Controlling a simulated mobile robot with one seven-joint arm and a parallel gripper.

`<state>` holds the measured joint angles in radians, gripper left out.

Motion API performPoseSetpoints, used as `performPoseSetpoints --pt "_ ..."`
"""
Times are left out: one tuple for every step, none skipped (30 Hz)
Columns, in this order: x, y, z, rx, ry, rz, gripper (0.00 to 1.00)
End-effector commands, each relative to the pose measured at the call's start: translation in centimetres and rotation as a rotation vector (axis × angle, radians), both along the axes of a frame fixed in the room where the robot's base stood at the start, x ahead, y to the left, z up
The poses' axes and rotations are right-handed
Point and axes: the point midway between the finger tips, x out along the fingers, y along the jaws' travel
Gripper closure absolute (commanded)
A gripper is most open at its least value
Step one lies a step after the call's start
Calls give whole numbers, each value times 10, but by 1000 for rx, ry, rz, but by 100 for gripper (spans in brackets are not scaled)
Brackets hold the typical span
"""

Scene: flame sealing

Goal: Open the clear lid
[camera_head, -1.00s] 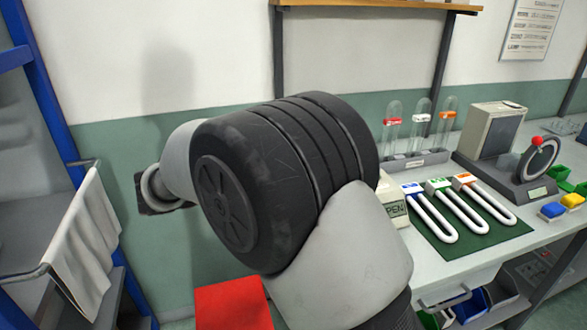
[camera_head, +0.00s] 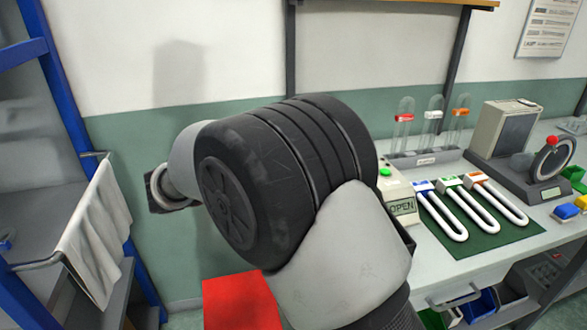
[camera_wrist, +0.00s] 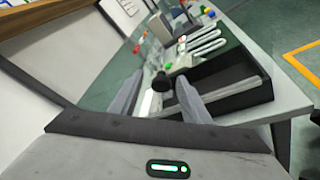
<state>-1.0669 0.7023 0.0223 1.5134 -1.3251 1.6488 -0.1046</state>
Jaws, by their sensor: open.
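In the wrist view my gripper (camera_wrist: 158,94) is open, its two grey fingers apart. A black knob (camera_wrist: 160,80) shows between and just beyond the fingertips; I cannot tell whether they touch it. A black open-topped box (camera_wrist: 232,82) with a pale bar inside lies to the right of the fingers. I cannot make out the clear lid's outline for certain. In the head view a cream unit (camera_head: 394,188) has a green button and a display reading "OPEN" (camera_head: 402,207). My arm hides my gripper and whatever is behind it there.
A green mat (camera_head: 470,244) holds several white U-shaped tubes with coloured tags. Behind it a rack (camera_head: 425,158) holds clear tubes. A grey device (camera_head: 503,130) and a dial with a red knob (camera_head: 552,158) stand to the right. A blue-framed shelf with a cloth (camera_head: 95,215) is at left.

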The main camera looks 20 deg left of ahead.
Motion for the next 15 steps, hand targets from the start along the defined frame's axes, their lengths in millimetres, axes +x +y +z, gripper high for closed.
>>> performPoseSetpoints --pt "-1 1 0 0 1 1 57" --pt "-1 1 0 0 1 1 57" --pt "-3 3 0 0 1 2 57" --pt "-5 5 1 0 1 3 57" --pt "-8 7 1 0 1 4 57" --pt "-12 11 2 0 1 4 57" --pt "-15 14 3 0 1 3 57" --pt "-20 18 4 1 2 4 57" --pt "-27 23 5 1 2 5 57" --pt "-31 28 7 0 1 5 57" --pt "-37 33 8 0 1 5 57" --pt "-45 39 10 1 0 5 57" --pt "-51 44 11 1 1 4 57" --pt "-56 49 12 2 0 6 57" --pt "-64 55 14 1 0 4 57"
